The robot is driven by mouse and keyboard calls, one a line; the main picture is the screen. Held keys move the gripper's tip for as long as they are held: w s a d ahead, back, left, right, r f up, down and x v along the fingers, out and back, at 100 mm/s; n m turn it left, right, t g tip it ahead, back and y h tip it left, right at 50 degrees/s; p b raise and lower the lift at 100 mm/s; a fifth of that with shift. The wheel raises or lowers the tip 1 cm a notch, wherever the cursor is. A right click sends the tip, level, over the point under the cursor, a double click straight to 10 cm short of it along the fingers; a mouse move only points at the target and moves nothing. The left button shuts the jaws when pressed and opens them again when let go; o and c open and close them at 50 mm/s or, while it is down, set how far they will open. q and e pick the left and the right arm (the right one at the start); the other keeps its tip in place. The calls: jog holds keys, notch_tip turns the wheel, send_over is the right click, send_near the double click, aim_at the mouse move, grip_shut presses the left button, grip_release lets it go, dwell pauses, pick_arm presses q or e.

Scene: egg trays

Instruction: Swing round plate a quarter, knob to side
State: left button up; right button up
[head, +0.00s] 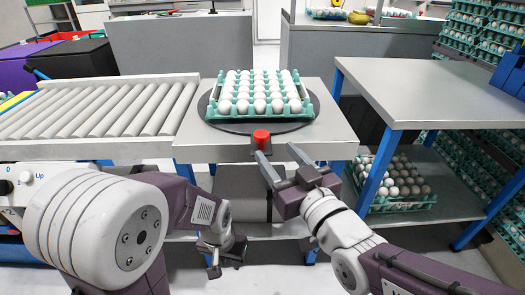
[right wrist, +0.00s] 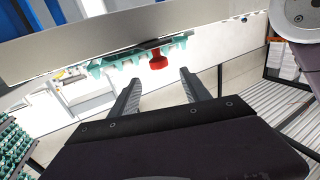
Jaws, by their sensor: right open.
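The dark round plate (head: 311,104) lies on the grey table and carries a teal tray (head: 214,108) filled with white eggs. Its red knob (head: 261,136) sits at the near side of the plate, facing me. In the right wrist view the knob (right wrist: 158,58) shows ahead of and between the fingertips. My right gripper (head: 279,153) is open and empty, just in front of the knob and apart from it. My left gripper (head: 225,252) hangs low in front of the table, well below the plate; its jaw opening is unclear.
A roller conveyor (head: 95,108) adjoins the table on the left. A higher grey table (head: 430,88) stands on the right, with an egg tray (head: 403,204) on its lower shelf. Stacked egg trays (head: 480,40) stand at the back right. The table corners around the plate are bare.

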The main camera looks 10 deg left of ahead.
aim_at(264, 139)
jog(key=b+x, duration=0.2)
jog(key=x, duration=0.6)
jog(key=shift+w+b, duration=0.15)
jog(key=shift+b, duration=0.25)
jog(key=shift+w+a, duration=0.25)
jog(key=shift+w, duration=0.1)
grip_shut()
dwell(0.5)
